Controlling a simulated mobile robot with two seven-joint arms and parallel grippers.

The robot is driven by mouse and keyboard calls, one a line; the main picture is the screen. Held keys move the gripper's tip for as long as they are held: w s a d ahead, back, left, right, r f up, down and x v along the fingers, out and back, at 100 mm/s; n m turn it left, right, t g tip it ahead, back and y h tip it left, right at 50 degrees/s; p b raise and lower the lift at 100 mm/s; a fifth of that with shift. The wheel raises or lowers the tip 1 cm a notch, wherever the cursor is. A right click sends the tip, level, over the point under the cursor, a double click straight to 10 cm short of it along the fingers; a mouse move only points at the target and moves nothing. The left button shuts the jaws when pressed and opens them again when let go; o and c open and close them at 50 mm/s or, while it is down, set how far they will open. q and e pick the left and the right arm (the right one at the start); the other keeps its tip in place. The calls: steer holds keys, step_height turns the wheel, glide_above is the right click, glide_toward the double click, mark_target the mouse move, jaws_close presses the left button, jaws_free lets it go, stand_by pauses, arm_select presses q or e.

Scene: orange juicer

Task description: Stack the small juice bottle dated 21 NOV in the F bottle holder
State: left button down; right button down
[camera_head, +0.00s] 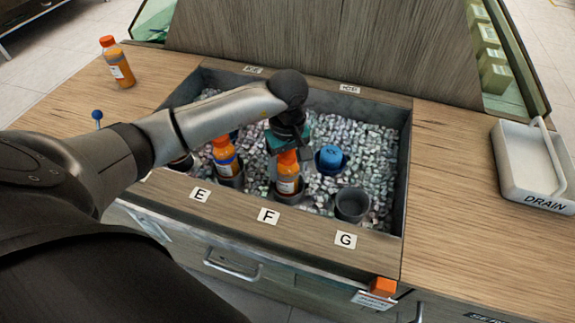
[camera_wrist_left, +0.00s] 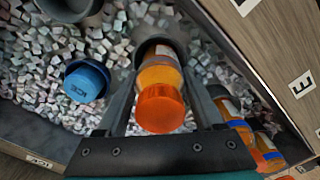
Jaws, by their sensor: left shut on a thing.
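My left gripper (camera_head: 287,150) reaches down over the ice bin and is shut on a small orange juice bottle (camera_head: 287,178) with an orange cap. In the left wrist view the bottle (camera_wrist_left: 158,78) stands between the two fingers (camera_wrist_left: 158,95), its cap towards the camera. The bottle's lower end sits in the dark round holder behind the F label (camera_head: 268,216). The date on its label is too small to read. My right gripper does not show.
Another juice bottle (camera_head: 224,157) stands in the E holder, left of F. The G holder (camera_head: 352,204) is empty. A blue-capped ICE container (camera_head: 330,159) sits in the ice behind. One bottle (camera_head: 117,62) stands on the counter at back left. A white DRAIN tray (camera_head: 520,165) lies right.

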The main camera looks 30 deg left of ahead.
arm_select(q)
jaws_free()
steer(key=shift+r, duration=0.1)
